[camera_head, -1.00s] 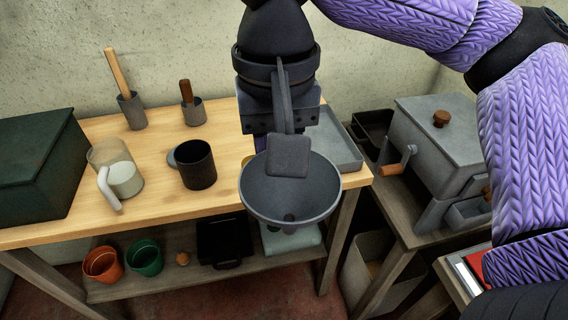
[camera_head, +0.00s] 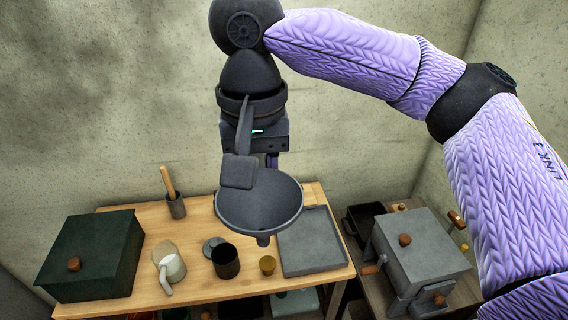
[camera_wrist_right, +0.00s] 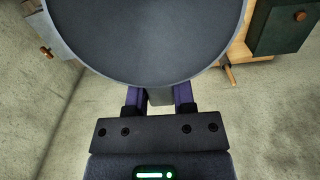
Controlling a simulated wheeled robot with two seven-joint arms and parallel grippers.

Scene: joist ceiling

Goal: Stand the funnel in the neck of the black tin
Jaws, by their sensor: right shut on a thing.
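The funnel (camera_head: 258,205) is a dark grey wide cone, mouth up, with a short spout pointing down. My right gripper (camera_wrist_right: 158,97) is shut on its grip at the rim and holds it in the air. The black tin (camera_head: 226,261) stands open and upright on the wooden table, below and left of the spout in the head view. The funnel and the tin are apart. My left gripper is not in view.
On the table (camera_head: 180,215) are a dark green box (camera_head: 93,255), a jug (camera_head: 170,268), a grey pot with a wooden handle (camera_head: 177,207), a small yellow pot (camera_head: 267,265), a grey disc (camera_head: 212,245) and a grey tray (camera_head: 311,243). A grey mill-like box (camera_head: 420,250) stands at right.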

